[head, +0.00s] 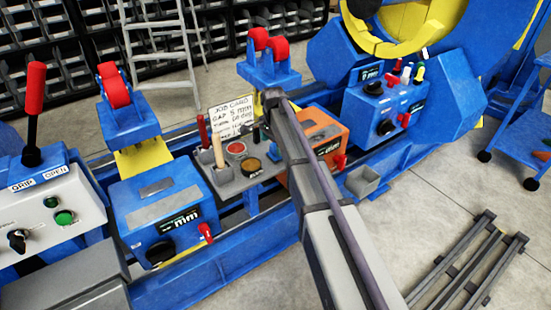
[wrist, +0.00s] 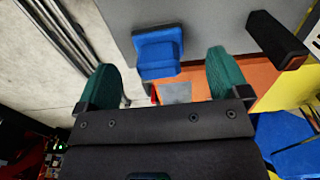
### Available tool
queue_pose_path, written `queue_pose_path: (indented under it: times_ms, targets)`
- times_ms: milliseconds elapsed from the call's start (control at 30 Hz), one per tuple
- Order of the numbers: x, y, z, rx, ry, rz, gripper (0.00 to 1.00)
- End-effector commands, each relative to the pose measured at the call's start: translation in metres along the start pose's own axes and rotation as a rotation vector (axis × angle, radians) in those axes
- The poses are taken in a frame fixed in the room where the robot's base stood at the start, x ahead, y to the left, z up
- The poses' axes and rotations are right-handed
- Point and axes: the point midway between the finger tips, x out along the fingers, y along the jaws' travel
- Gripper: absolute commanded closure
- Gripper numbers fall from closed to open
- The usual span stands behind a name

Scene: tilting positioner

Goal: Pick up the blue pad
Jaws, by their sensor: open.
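The blue pad (wrist: 158,50) shows in the wrist view as a small, thick blue block against a flat grey surface (wrist: 215,22). My gripper (wrist: 166,78) has two green fingertips, spread wide, with nothing between them. In the picture the pad lies just above the gap between the fingertips, apart from both. I cannot tell the height between them.
In the head view, a grey tray (head: 232,187) holds handled tools, a red disc and a dark round tin. An orange box (head: 322,135) stands right of it. A job card (head: 231,115) stands behind. A dark block (wrist: 277,40) shows right of the pad in the wrist view.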

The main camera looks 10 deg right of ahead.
Motion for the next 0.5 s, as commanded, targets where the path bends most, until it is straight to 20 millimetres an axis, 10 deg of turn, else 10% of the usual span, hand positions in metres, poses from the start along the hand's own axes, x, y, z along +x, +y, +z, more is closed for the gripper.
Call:
queue_pose_path:
  times_ms: [200,500]
  targets:
    - [0.048,0.002,-0.005,0.000,0.000,0.000,0.06]
    - [0.047,0.002,-0.005,0.000,0.000,0.000,0.08]
